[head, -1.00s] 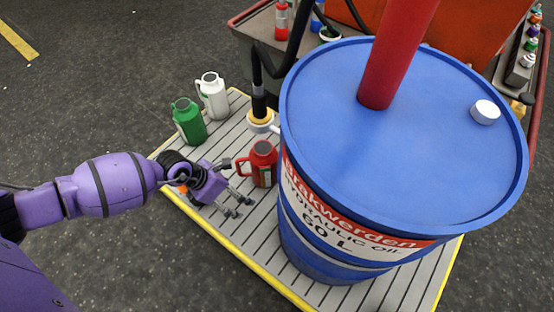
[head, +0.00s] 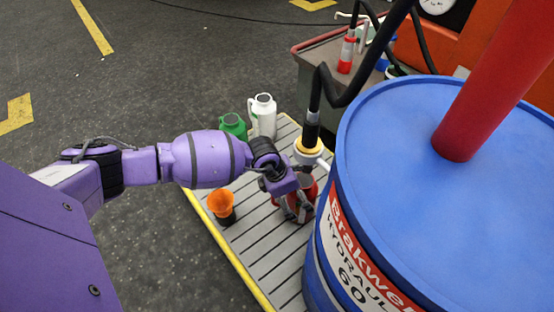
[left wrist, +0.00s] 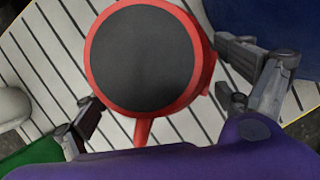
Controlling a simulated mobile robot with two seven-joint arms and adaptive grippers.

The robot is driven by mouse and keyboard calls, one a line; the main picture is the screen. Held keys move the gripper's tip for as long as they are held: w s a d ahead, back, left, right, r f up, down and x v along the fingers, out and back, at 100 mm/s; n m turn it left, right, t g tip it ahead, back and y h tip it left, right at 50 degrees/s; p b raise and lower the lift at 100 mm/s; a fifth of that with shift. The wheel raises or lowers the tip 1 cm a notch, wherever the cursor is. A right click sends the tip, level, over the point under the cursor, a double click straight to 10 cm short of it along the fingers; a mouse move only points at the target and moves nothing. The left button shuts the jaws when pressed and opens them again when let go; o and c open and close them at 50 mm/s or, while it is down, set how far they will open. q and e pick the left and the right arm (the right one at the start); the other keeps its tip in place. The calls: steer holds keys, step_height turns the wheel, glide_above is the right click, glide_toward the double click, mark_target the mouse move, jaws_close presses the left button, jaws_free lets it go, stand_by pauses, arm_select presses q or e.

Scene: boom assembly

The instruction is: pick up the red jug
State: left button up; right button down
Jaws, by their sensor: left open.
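The red jug (head: 311,187) stands on the slatted platform beside the blue drum, partly hidden behind my left gripper (head: 297,207) in the head view. In the left wrist view the red jug (left wrist: 190,35) is seen from above, with a dark round top and a red rim. Its handle points toward the bottom of that picture. My left gripper (left wrist: 160,92) is open, with one finger on each side of the jug. Gaps show between the fingers and the jug. My right gripper is not in view.
The blue drum (head: 400,150), with a red pipe (head: 490,90), stands close on the right. A green jug (head: 232,127) and a white jug (head: 263,118) stand behind my gripper. An orange funnel-shaped thing (head: 221,202) is at the platform's left edge. A black hose (head: 350,95) hangs nearby.

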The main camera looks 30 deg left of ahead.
arm_select(q)
steer(key=shift+w+d+f+b, duration=0.25)
steer(key=shift+w+d+b, duration=0.1)
steer(key=shift+w, duration=0.1)
steer(key=shift+w+d+f+b, duration=0.2)
steer(key=shift+w+d+b, duration=0.15)
steer(key=shift+w, duration=0.1)
steer(key=shift+c, duration=0.3)
steer(key=c, duration=1.9)
steer(key=shift+w+r, duration=0.1)
steer(key=shift+r, duration=0.05)
steer(key=shift+c, duration=1.1)
steer(key=shift+r, duration=0.1)
